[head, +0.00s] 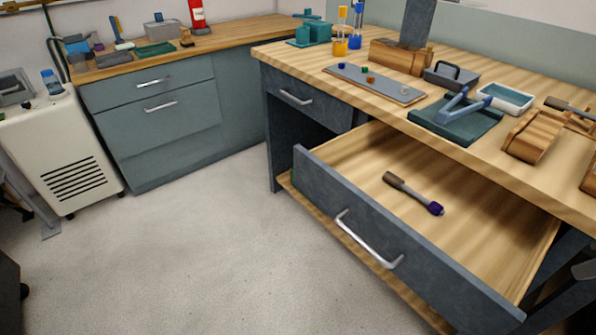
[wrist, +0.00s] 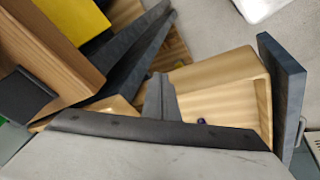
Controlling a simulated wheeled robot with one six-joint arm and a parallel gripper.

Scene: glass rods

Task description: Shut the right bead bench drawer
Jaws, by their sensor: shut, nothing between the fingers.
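The right bead bench drawer (head: 315,180) stands well open in the head view, with a dark grey front and a silver bar handle (head: 368,242). A tool with a brown handle and a purple tip (head: 412,193) lies on its wooden floor. In the wrist view the drawer's front (wrist: 284,85) is at the right, with its handle partly visible at the edge. My gripper (wrist: 160,82) is shut and empty. In that view its fingers overlap the drawer's interior, apart from the front; their height above it is unclear. The fingers are not clearly visible in the head view.
The bench top (head: 330,62) carries a bead board (head: 375,84), a dark green tray with blue pliers (head: 455,118), a white-rimmed dish (head: 505,98) and wooden stands. The smaller left drawer (head: 300,98) is shut. Open floor (head: 220,250) lies before the drawer.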

